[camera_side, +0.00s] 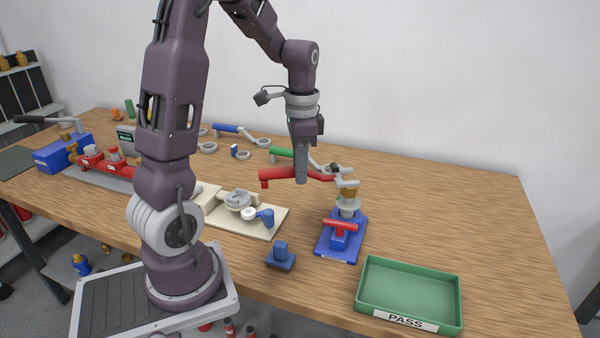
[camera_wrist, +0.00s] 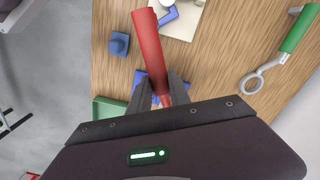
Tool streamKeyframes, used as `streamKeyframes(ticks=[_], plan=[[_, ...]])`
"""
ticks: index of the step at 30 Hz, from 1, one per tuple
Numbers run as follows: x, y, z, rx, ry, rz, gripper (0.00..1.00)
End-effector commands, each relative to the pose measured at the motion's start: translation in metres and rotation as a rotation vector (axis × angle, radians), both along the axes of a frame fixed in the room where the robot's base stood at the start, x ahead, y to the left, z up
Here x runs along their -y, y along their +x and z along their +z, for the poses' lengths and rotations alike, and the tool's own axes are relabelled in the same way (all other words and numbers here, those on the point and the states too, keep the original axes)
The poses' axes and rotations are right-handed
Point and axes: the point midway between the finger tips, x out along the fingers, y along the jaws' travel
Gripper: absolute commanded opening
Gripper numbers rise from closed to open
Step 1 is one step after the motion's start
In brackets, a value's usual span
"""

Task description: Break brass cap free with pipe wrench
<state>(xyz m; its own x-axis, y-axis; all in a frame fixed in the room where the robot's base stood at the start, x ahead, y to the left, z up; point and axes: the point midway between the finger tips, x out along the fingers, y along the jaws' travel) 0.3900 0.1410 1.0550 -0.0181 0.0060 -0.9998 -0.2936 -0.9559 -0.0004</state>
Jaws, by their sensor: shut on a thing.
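My gripper (camera_side: 301,180) is shut on the red handle of the pipe wrench (camera_side: 275,174), which it holds level above the table. The red handle also shows between my fingers in the wrist view (camera_wrist: 148,45). The wrench's grey jaw end is at the brass cap (camera_side: 349,190) on top of the valve. I cannot tell whether the jaws grip the cap or only touch it. The valve stands upright on a blue fixture (camera_side: 326,246) with a red T-handle (camera_side: 341,226) in front. In the wrist view my gripper hides the wrench head and the cap.
A green PASS tray (camera_side: 366,290) stands at the front right. A small blue block (camera_side: 281,257) lies left of the fixture. A cream plate (camera_side: 263,232) with fittings is further left. Green-handled (camera_side: 283,152) and blue-handled (camera_side: 228,128) ring wrenches lie behind. The table's right side is clear.

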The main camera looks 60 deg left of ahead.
Motion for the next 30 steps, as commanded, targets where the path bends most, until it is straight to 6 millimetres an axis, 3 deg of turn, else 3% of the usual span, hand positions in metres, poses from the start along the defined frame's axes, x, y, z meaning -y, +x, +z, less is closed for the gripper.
streamKeyframes(ticks=[7, 21, 30], plan=[[0.000, 0.001, 0.004, 0.002, 0.001, 0.000, 0.00], [0.000, 0.000, 0.058, 0.002, 0.002, 0.001, 0.00], [0.000, 0.000, 0.060, 0.000, 0.000, 0.001, 0.00]])
